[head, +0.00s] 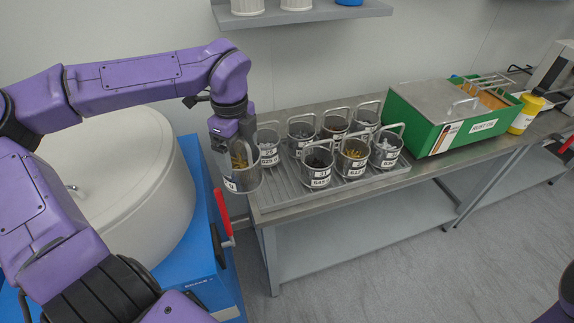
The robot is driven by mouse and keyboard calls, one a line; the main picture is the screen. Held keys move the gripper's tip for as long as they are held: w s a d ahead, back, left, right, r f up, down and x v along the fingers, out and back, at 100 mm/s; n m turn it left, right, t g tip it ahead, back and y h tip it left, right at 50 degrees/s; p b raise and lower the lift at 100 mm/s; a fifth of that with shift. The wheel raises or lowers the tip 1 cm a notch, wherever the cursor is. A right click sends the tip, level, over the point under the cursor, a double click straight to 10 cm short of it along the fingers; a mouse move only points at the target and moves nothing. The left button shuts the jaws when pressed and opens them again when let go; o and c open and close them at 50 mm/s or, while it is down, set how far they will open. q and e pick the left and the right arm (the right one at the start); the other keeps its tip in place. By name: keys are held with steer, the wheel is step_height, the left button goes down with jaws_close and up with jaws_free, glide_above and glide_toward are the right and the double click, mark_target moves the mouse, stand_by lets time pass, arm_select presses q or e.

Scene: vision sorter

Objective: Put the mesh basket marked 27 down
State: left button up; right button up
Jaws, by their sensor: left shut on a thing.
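My left gripper (229,138) is shut on a mesh basket (243,180) and holds it upright. The basket hangs just off the left end of the steel bench, beside the blue machine. It has yellowish contents and a white label low on its side, too small to read with certainty. A ribbed metal tray (378,180) lies on the bench to the right, with several similar labelled baskets standing on it. My right gripper is out of the picture.
The blue machine with a round white lid (130,190) and a red-handled lever (223,212) stands at left. A green box (425,125) and a yellow bottle (524,115) stand farther right on the bench. A wall shelf (320,11) is above.

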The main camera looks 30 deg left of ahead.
arm_select(q)
steer(key=w+f+b, duration=0.1)
steer(key=b, duration=0.1)
steer(key=w+d+f+b, duration=0.1)
steer(key=w, duration=0.1)
steer(key=shift+w+f+b, duration=0.15)
steer(key=shift+b, duration=0.25)
steer(key=w+f, duration=0.2)
steer(key=f, duration=0.1)
steer(key=w+d+f+p, duration=0.1)
steer(key=w+f, duration=0.1)
steer(key=f, duration=0.1)
steer(key=w+d+f+p, duration=0.1)
steer(key=w+f, duration=0.2)
steer(key=shift+d+f, duration=0.1)
steer(key=shift+f, duration=0.05)
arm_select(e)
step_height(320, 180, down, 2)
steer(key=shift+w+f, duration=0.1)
arm_select(q)
steer(key=shift+f, duration=0.2)
steer(key=o, duration=1.7)
steer(key=shift+o, duration=0.2)
step_height(320, 180, up, 12)
steer(key=shift+r+b, duration=0.25)
steer(key=shift+b, duration=0.15)
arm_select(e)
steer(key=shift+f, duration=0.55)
